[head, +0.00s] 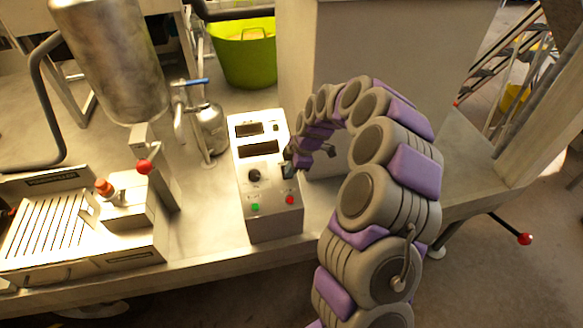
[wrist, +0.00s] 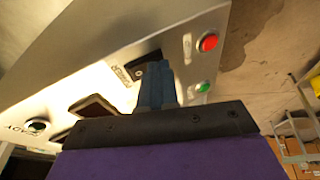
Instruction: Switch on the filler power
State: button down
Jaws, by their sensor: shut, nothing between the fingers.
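A light grey control box (head: 270,222) stands on the bench in the head view. Its sloping top has dark rectangular windows, a black knob (head: 253,175), a green button (head: 255,207) and a red button (head: 290,200). In the wrist view, a dark switch (wrist: 144,61) sits beside lettering that appears to read POWER, partly hidden behind my gripper. My gripper (head: 288,170) is shut and empty, its fingertips over the right side of the panel. In the wrist view, the shut fingers (wrist: 154,84) overlap the switch. I cannot tell whether they touch it, or its position.
A metal cylinder (head: 110,60) and a small vessel with a blue-handled valve (head: 208,128) stand left of the box. A slotted unit with a red-knobbed lever (head: 144,167) is farther left. A grey cabinet (head: 380,50) rises behind my arm. A green tub (head: 243,55) is behind.

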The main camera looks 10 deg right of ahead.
jog(key=shift+f, duration=0.15)
dwell(0.5)
jog(key=shift+r, duration=0.85)
jog(key=shift+a, duration=0.1)
